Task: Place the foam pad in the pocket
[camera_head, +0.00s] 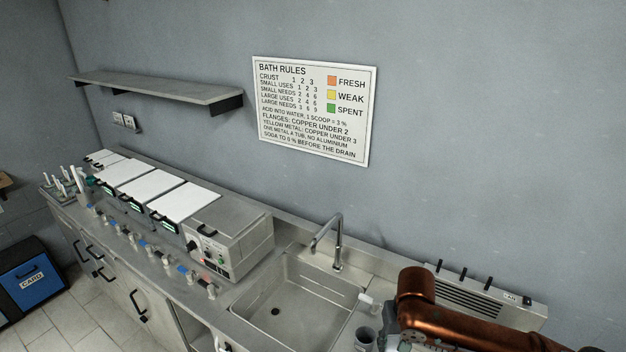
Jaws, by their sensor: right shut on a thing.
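My right arm (455,320) comes in from the lower right over the counter, right of the sink. Only part of its gripper (412,342) shows, at the bottom edge below the copper-coloured link. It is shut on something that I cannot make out. I cannot pick out the foam pad or the pocket in this view. My left gripper is not in view.
A steel sink (292,300) with a tap (337,245) is left of my arm. A grey cup (364,339) stands close to my gripper. A metal bath unit (232,240) and white-lidded baths (150,186) line the counter, with several small items along its front.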

